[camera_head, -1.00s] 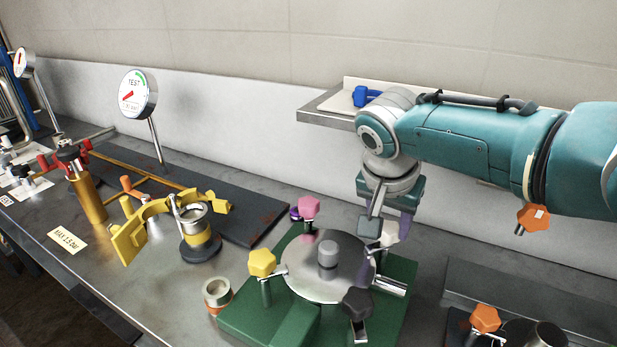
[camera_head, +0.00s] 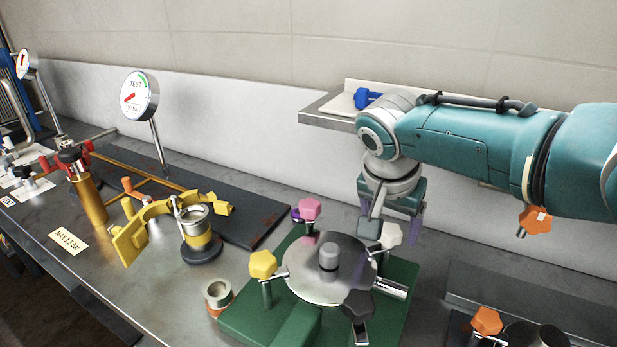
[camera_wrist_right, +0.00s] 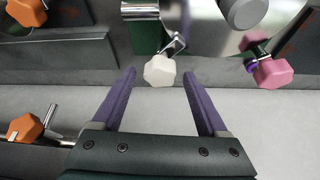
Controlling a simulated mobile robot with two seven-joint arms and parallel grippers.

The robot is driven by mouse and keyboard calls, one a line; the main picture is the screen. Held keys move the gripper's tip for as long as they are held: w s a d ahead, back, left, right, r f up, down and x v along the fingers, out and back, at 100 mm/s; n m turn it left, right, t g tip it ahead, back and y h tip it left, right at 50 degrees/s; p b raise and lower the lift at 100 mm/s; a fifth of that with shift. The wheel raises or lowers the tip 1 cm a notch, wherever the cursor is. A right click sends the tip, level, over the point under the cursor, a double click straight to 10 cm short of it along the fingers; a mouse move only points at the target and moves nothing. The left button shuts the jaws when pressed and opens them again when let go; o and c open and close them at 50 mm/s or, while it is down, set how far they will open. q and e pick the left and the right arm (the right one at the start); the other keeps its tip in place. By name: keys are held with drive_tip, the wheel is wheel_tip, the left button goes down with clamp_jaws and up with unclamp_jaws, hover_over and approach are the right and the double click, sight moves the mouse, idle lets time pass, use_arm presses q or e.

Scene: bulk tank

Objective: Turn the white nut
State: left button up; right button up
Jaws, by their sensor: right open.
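The white nut (camera_head: 391,235) sits at the back right rim of a round steel lid (camera_head: 305,275) on a green base. My right gripper (camera_head: 390,222) is over it from behind, its purple fingers spread. In the right wrist view the white nut (camera_wrist_right: 159,71) lies between the two fingertips (camera_wrist_right: 159,76), with a gap on each side. The fingers appear not to touch it. My left gripper is not in view.
Around the lid are a pink nut (camera_head: 310,208), a yellow nut (camera_head: 263,264) and a dark nut (camera_head: 358,304). A grey knob (camera_head: 328,256) stands mid-lid. A steel shelf (camera_head: 326,109) with a blue object (camera_head: 368,97) is behind my right arm.

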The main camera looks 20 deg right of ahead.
drive_tip(key=p+v, duration=0.4)
drive_tip(key=v, duration=0.6)
drive_tip(key=shift+f, duration=0.1)
